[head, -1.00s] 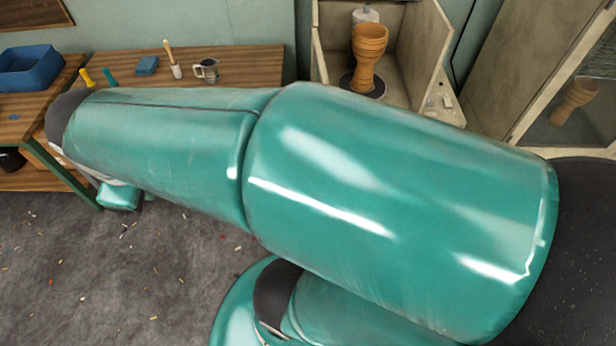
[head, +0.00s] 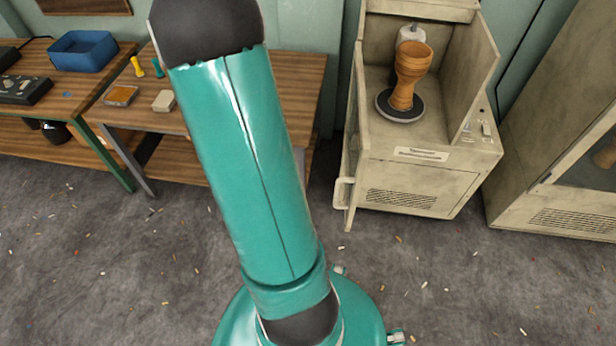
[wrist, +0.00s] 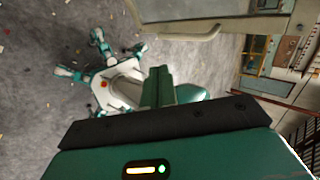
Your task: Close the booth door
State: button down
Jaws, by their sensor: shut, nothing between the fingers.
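The beige booth (head: 415,180) stands right of centre in the head view, its front open. Inside, a wooden goblet drum (head: 409,75) stands upright on a dark round turntable (head: 400,106). The booth door (head: 352,165) is swung open at the left side and shows nearly edge-on, with a pale handle (head: 341,193) low on its outer side. In the wrist view, the door (wrist: 185,8) and its handle (wrist: 185,33) lie at the top, beyond the fingertips. My gripper (wrist: 160,75) is shut and empty, apart from the handle in the picture. The head view does not show my gripper.
A wooden workbench (head: 295,95) with small items stands left of the booth. A blue bin (head: 83,50) sits on another bench at far left. A second beige cabinet (head: 560,190) stands at right. The debris-strewn grey floor (head: 420,285) before the booth is clear.

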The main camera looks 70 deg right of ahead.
jog(key=s+r+x, duration=0.1)
jog(key=r+x, duration=0.1)
jog(key=x, duration=1)
jog(key=shift+s+f, duration=0.25)
jog(key=shift+s, duration=0.3)
jog(key=shift+s+d, duration=0.1)
jog(key=shift+s, duration=0.05)
